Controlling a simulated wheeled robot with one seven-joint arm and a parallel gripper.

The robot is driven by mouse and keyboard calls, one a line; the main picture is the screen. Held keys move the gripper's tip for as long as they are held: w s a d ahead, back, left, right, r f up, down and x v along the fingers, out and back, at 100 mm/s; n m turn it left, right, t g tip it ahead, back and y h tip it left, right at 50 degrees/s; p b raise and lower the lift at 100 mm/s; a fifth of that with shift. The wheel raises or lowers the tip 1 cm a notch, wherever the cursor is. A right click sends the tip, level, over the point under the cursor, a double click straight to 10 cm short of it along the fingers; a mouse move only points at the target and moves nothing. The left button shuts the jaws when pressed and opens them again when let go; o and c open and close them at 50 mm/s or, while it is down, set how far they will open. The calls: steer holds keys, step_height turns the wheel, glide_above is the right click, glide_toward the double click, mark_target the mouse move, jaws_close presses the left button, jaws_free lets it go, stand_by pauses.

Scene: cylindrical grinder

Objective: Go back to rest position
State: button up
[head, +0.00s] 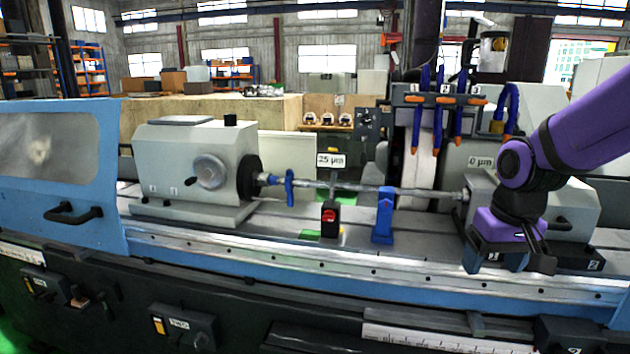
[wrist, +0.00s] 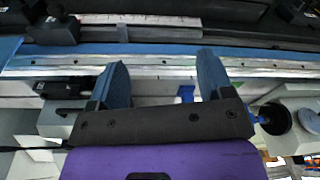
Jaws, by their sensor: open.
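My gripper (head: 494,264) is at the right of the head view, in front of the tailstock (head: 572,212) and above the front rail of the grinder. Its blue fingers point down and stand apart. In the wrist view my gripper (wrist: 162,66) is open, with nothing between the two fingers. The purple arm comes in from the upper right and hides part of the tailstock.
A thin shaft (head: 420,192) runs between the headstock (head: 185,165) and the tailstock. A blue support (head: 383,216) and a black gauge block (head: 330,219) stand by it. Blue hoses (head: 438,110) hang behind. The space before the front rail looks clear.

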steer(key=s+r+t, duration=0.3)
steer(key=s+r, duration=0.8)
steer(key=s, duration=0.4)
steer(key=shift+d+r+t, duration=0.15)
steer(key=shift+d+t, duration=0.05)
steer(key=shift+t, duration=0.2)
